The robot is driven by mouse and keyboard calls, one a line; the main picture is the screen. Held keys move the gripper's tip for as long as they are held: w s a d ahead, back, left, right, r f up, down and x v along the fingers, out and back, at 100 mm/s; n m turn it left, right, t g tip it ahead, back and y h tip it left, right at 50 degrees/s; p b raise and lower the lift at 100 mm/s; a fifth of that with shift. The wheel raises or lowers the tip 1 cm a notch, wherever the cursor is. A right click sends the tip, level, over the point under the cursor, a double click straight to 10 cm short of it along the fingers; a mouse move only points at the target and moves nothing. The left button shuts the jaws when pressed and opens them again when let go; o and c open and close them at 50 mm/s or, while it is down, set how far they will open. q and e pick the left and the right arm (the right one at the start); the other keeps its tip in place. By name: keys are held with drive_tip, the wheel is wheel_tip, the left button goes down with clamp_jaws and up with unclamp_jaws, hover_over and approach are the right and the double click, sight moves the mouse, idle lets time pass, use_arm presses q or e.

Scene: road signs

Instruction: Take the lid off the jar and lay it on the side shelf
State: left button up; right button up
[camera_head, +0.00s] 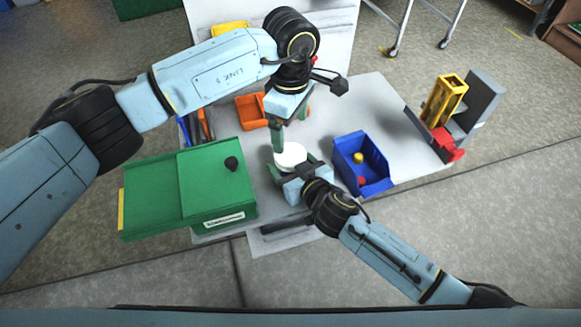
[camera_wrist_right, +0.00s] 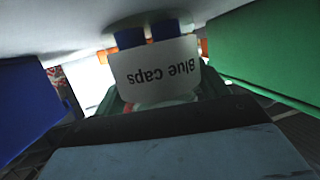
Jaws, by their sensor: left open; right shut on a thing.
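The jar stands on the grey table, and its white round lid (camera_head: 290,155) is on top in the head view. In the right wrist view, seen upside down, the jar has a white label reading "Blue Caps" (camera_wrist_right: 155,68) and blue contents. My right gripper (camera_head: 297,172) is shut on the jar from the front. My left gripper (camera_head: 289,130) is open above and behind the lid, pointing down; whether it touches the lid is unclear. A low grey ledge (camera_head: 284,237) juts out at the table's front edge; I cannot tell if it is the side shelf.
A green sliding-lid box (camera_head: 160,190) stands left of the jar. A blue bin (camera_head: 372,178) with small yellow and red pieces stands close right. An orange bin (camera_head: 250,112) is behind. A grey stand (camera_head: 482,98) with a yellow frame is far right. The table's (camera_head: 375,105) back right is clear.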

sight(291, 154)
use_arm(q)
drive_tip(key=m, duration=0.3)
drive_tip(key=shift+m, duration=0.3)
drive_tip(key=m, duration=0.3)
drive_tip(key=shift+m, duration=0.4)
drive_tip(key=m, duration=0.5)
drive_tip(key=shift+m, duration=0.4)
drive_tip(key=shift+f, duration=0.5)
wheel_tip(291, 154, down, 7)
